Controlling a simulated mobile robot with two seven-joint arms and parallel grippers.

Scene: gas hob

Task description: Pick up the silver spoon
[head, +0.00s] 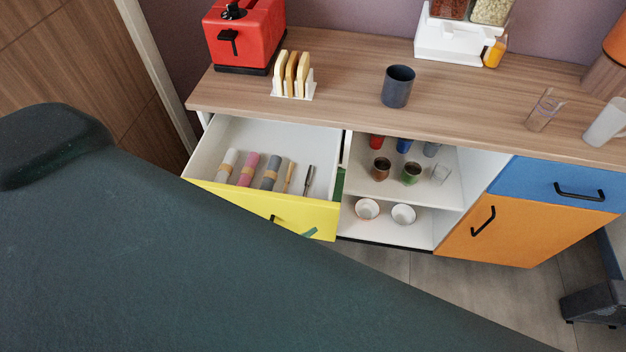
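A thin silver-grey utensil (308,181), which looks like the silver spoon, lies in the open drawer (322,143), at the right end of a row. Its bowl is too small to make out clearly. A large dark green link of mine covers the lower left of the head view. Only a small teal piece (311,232) shows by the yellow drawer front; it may be part of my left gripper. Its fingers cannot be made out. My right gripper is not in view.
Rolled napkins (248,169) and a wooden utensil (288,177) lie beside the spoon. Open shelves with cups (380,168) and bowls (403,214) are right of the drawer. On the counter stand a red toaster (262,30), a toast rack (297,75) and a dark mug (398,87).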

